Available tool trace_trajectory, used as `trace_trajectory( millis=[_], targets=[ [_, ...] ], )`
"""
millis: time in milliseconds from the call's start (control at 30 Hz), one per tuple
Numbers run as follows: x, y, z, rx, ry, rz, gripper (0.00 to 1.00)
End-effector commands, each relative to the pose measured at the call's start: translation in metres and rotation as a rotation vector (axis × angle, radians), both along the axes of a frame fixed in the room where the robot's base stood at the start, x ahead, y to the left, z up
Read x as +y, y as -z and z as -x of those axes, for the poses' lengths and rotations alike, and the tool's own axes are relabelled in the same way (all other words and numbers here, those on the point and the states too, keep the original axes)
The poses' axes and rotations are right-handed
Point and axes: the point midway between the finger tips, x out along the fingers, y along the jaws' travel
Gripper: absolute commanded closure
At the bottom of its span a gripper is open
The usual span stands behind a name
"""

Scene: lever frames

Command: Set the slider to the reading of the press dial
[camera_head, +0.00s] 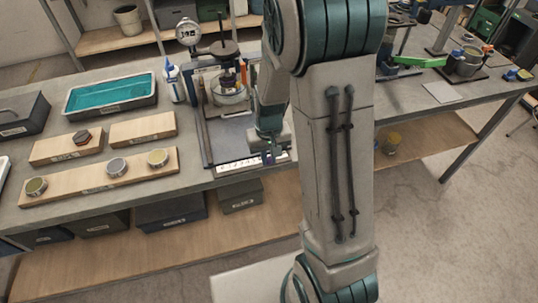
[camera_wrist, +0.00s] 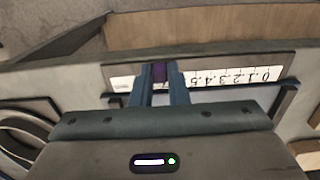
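The press dial (camera_head: 188,31) is a round white gauge on the press (camera_head: 228,85); its needle is too small to read. The slider scale (camera_head: 235,166) is a white strip at the bench's front edge. In the wrist view the scale (camera_wrist: 230,78) appears upside down, with 0 at the right and numbers rising leftward to about 5. The purple slider knob (camera_wrist: 160,70) sits left of the 5 mark. My gripper (camera_wrist: 160,86) has one finger on each side of the knob and appears shut on it. The fingers hide the marks there. In the head view my gripper (camera_head: 268,152) is partly hidden.
Wooden blocks with round pieces (camera_head: 100,176) lie left on the bench, near a teal-lined tray (camera_head: 72,110). A white-and-blue bottle (camera_head: 174,82) stands beside the press. Dark bins (camera_head: 172,213) sit below. A second bench (camera_head: 420,100) with tools is at right.

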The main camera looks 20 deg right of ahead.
Motion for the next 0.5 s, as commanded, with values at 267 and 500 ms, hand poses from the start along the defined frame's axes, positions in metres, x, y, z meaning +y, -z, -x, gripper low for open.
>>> trace_trajectory(
  millis=[267,500],
  targets=[
    [0.0047,0.0014,-0.0005,-0.002,-0.003,0.0,1.0],
    [0.0062,-0.0005,-0.0003,-0.001,0.0,0.0,1.0]
  ],
)
